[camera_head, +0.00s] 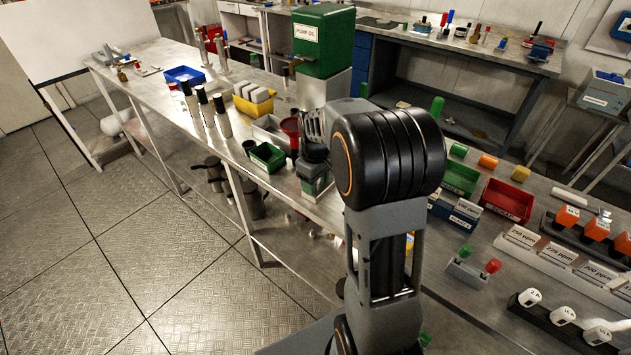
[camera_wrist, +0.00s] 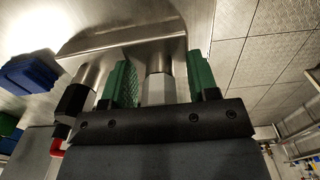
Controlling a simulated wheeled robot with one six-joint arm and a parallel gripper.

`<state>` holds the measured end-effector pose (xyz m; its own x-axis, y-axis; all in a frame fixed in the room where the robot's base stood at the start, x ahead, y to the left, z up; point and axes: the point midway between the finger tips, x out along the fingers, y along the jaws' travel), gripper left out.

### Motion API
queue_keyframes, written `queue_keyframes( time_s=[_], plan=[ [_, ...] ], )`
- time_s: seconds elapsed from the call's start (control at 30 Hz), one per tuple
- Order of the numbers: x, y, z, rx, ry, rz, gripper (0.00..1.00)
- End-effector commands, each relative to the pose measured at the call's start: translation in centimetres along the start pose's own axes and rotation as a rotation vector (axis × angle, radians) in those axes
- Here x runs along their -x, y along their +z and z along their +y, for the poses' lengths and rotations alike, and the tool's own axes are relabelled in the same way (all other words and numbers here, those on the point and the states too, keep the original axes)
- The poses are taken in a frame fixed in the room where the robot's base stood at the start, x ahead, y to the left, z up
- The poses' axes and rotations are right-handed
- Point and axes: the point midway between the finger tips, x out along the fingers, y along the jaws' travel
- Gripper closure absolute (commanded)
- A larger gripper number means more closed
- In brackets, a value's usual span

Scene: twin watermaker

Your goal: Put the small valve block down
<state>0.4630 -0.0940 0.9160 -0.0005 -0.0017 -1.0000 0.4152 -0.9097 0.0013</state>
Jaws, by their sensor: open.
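In the wrist view, the small valve block (camera_wrist: 125,40) appears as a pale metal body with several round stubs, standing on the bright metal bench. One stub with a silver hex collar (camera_wrist: 158,88) sits between the green pads of my gripper (camera_wrist: 160,85). The pads are spread, with a visible gap on each side of the collar. A black fitting with a red lever (camera_wrist: 58,146) is to the left, outside the pads. In the head view, my gripper (camera_head: 314,168) points down at the bench beside the green bin; my arm hides part of the block there.
Several dark-topped bottles (camera_head: 205,107) and a yellow bin (camera_head: 253,102) are farther back. The bench's front edge (camera_head: 228,161) is near.

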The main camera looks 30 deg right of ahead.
Motion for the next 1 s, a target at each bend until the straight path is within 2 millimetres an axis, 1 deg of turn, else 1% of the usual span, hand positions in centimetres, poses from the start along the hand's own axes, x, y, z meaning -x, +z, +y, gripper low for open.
queue_keyframes(
  time_s=[0.17,0.4,0.6,0.8,0.87,0.97,1.0],
  plan=[
    [1.8,-0.1,0.1,0.0,0.003,0.004,0.46],
    [6.4,-0.1,0.0,0.0,0.003,0.003,0.46],
    [9.7,0.0,0.0,0.0,0.001,0.002,0.46],
    [11.8,0.0,-0.1,-0.002,0.002,0.003,0.46],
    [12.1,0.3,-0.7,-0.012,0.007,0.01,0.46],
    [12.5,1.4,-3.1,-0.06,0.026,0.042,0.46],
    [12.4,2.1,-4.4,-0.09,0.035,0.061,0.46]
  ],
)
